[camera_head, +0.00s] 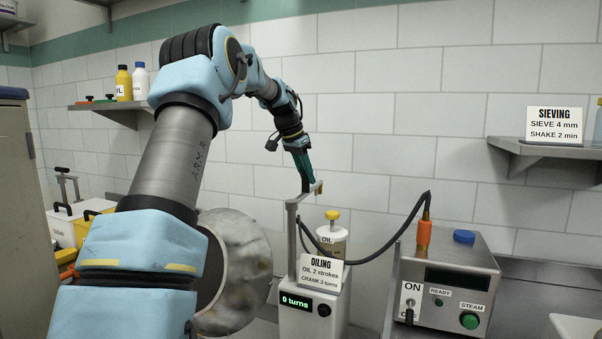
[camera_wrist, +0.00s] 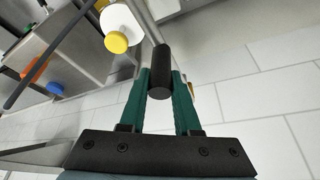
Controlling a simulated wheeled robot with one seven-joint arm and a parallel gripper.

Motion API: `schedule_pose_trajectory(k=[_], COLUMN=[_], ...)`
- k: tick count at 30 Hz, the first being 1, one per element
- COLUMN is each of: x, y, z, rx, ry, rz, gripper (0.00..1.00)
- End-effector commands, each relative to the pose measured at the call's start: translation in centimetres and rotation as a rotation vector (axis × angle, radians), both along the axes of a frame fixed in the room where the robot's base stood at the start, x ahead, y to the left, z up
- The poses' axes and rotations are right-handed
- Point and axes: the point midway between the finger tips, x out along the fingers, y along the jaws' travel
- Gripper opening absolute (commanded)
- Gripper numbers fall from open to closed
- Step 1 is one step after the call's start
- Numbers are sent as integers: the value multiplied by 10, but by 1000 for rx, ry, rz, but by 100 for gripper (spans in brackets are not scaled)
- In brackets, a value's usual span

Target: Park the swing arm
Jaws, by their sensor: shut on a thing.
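The swing arm (camera_head: 302,196) is a short grey bar on top of an upright grey post (camera_head: 292,240) at the oiling unit (camera_head: 312,314). In the head view, my gripper (camera_head: 306,184) reaches down to this bar from above. In the wrist view, the green fingers of my gripper (camera_wrist: 160,85) are closed around a black cylindrical handle (camera_wrist: 159,68). A grey bar (camera_wrist: 148,22) shows beyond the handle. The fingers hide part of the swing arm in the head view.
An oil jar (camera_head: 332,240) with a yellow cap stands behind the OILING sign (camera_head: 320,274). A dark hose curves from near it to the steam box (camera_head: 447,275) at the right. A round drum (camera_head: 240,270) stands left of the oiling unit. The tiled wall is behind.

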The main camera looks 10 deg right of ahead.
Motion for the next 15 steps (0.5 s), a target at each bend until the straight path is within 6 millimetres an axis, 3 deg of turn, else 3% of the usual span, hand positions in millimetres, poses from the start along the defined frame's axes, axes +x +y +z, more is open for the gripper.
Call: schedule_pose_trajectory(k=[15], x=[-4], y=[-1], z=[-4], rx=[8], ry=[11], rz=[-46], gripper=[0])
